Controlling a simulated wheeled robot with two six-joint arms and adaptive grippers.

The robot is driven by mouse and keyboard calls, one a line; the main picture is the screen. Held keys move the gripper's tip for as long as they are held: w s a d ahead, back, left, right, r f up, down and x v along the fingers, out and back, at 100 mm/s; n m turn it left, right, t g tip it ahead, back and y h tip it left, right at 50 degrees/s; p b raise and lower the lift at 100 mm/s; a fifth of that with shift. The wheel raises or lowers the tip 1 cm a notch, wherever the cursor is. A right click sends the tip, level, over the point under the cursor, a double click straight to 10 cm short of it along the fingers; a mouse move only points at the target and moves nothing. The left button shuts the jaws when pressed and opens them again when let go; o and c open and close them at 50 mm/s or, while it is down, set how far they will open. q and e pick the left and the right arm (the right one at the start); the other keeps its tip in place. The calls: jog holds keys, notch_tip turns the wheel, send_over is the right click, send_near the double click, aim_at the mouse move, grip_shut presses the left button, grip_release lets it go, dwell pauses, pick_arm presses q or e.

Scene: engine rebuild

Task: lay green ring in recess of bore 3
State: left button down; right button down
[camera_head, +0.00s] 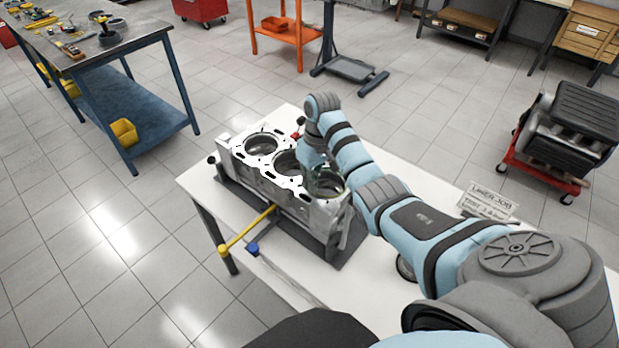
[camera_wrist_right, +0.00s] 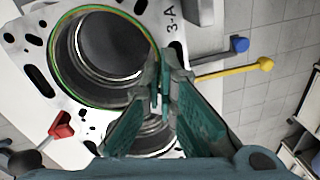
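The engine block (camera_head: 290,190) lies on the white table with its bores facing up. Bore 3 (camera_wrist_right: 105,50) is beside the "3-A" mark in the right wrist view. The thin green ring (camera_wrist_right: 53,50) lies around the rim of this bore; I cannot tell whether it sits fully down in the recess. My right gripper (camera_wrist_right: 163,85) is over the bore's edge, its fingertips close together on the ring's side nearest the mark. In the head view my right gripper (camera_head: 318,165) is above the near-right bore, partly hidden by its arm. My left gripper is out of view.
A red part (camera_wrist_right: 61,127) stands on the block's other side. A sign (camera_head: 487,203) stands on the white table (camera_head: 405,163). A blue workbench (camera_head: 135,95) is at the left.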

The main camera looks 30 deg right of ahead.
jog(key=shift+w+f+p, duration=0.1)
jog(key=shift+w+p, duration=0.05)
jog(key=shift+p, duration=0.25)
dwell(0.5)
jog(key=c, duration=1.7)
grip_release()
